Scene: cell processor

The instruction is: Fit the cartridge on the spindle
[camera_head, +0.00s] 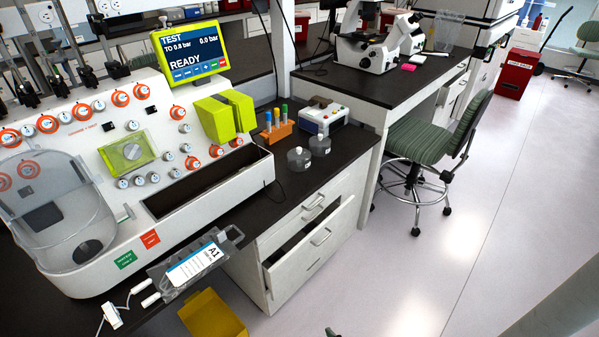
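A white cell processor (75,165) stands on the bench at the left. A clear, rounded chamber (55,205) is at its front left, with a dark round spot (87,250) low inside it. I cannot make out a spindle clearly there. A flat, clear plastic piece with a white and blue label marked A1 (195,266) lies at the bench's front edge; it may be the cartridge, but I cannot tell for sure. White cylindrical ends (145,291) lie at its left. My gripper is not in view.
The processor's screen (190,52) reads READY. An orange rack with tubes (277,132) and two clear jars (300,158) stand on the bench. A drawer (312,250) is partly open below. A yellow bin (212,315) and a green stool (430,145) stand nearby. Open floor lies right.

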